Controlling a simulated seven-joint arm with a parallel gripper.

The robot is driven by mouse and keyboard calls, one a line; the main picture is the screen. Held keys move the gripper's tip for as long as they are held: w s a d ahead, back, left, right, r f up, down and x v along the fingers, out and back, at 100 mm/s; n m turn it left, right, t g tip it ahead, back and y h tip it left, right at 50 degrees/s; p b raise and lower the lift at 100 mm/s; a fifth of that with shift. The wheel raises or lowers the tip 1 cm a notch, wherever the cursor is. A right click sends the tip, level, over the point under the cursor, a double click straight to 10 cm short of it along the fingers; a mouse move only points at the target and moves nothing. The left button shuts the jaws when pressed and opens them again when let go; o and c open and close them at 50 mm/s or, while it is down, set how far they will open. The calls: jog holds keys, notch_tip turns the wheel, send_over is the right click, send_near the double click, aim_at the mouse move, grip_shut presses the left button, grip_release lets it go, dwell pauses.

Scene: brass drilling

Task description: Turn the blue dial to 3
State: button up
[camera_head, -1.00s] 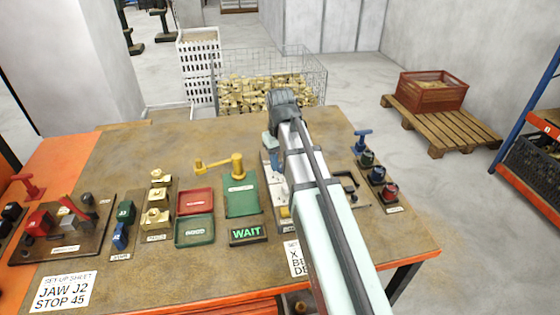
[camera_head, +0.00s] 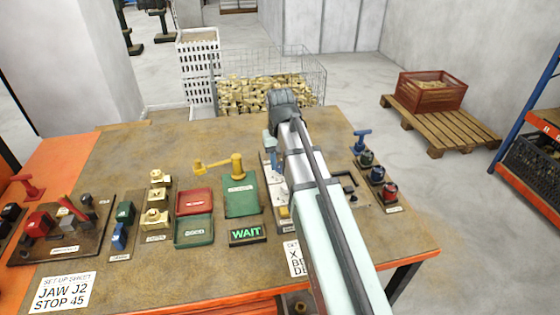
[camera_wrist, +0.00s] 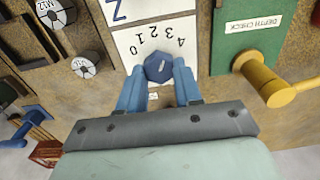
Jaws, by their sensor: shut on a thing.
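The blue dial (camera_wrist: 158,67) is a six-sided knob on a white plate (camera_wrist: 135,50) in the wrist view. The figures 0 to 4 stand in an arc around it, upside down in this view. A short pale mark on its face slants toward the upper right, roughly toward the 3; its exact reading is hard to tell. My gripper (camera_wrist: 159,78) has its two blue fingers shut on the dial, one on each side. In the head view my arm hides the dial and most of the plate.
A brass crank handle (camera_wrist: 265,80) on the green depth check plate (camera_wrist: 223,55) stands close on the right. Two round M-marked pieces (camera_wrist: 86,65) stand at the left. In the head view a lit WAIT sign (camera_head: 247,235) stands at the plate's left.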

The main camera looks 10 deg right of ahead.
aim_at(280, 164)
jog(key=o, duration=1)
jog(key=shift+o, duration=0.2)
jog(key=shift+r, duration=0.1)
notch_tip(280, 164, up, 12)
